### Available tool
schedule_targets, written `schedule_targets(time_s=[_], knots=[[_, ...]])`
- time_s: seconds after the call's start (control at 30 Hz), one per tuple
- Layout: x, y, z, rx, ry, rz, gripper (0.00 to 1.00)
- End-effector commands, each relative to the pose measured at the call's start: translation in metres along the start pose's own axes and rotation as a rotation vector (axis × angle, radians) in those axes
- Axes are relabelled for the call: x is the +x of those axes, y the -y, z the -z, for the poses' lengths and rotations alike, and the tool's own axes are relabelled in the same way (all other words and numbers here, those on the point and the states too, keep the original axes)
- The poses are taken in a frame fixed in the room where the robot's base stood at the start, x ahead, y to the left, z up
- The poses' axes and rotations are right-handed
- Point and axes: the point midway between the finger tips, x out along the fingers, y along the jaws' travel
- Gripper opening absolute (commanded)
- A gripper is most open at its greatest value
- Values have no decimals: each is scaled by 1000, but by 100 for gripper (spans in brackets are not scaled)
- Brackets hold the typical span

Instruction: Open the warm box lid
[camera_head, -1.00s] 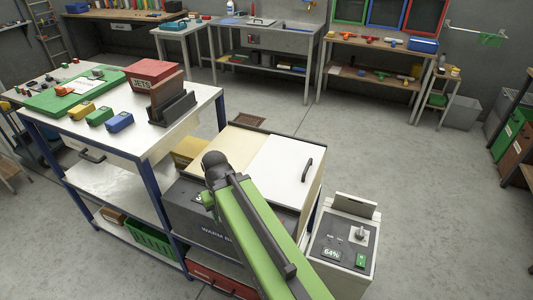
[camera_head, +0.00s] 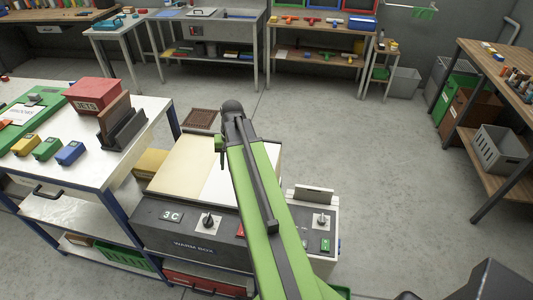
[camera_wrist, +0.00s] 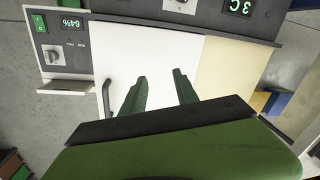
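The warm box (camera_head: 190,247) is a dark-fronted cabinet with a label, knob and "3C" display. Its top has a cream panel (camera_head: 181,165) on the left and a white lid (camera_head: 215,188) on the right, lying flat. My arm covers much of the white lid in the head view. In the wrist view the white lid (camera_wrist: 150,50) has a black bar handle (camera_wrist: 106,97) near its left edge. My gripper (camera_wrist: 160,76) is open and empty, its green fingers over the white lid, with the handle to their left and outside them. Height above the lid is unclear.
A control unit (camera_head: 320,222) with a knob and green switch stands right of the box. A white-topped bench (camera_head: 75,165) with coloured blocks stands close on the left. Wooden shelving (camera_head: 510,85) with a grey crate is at the right. The floor beyond is clear.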

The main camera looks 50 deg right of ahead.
Motion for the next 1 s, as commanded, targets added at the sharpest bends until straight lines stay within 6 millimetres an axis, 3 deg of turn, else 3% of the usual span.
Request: schedule_targets(time_s=[0.03,0.1,0.2,0.3,0.53,0.67,1.0], knots=[[-38,-41,20,92,-11,16,36],[-60,-88,33,193,-25,35,36],[-79,-137,42,292,-41,55,36],[-86,-162,44,341,-49,65,36],[-81,-168,44,353,-51,68,36],[-69,-168,44,352,-51,67,36],[-1,-165,48,350,-51,67,36]])
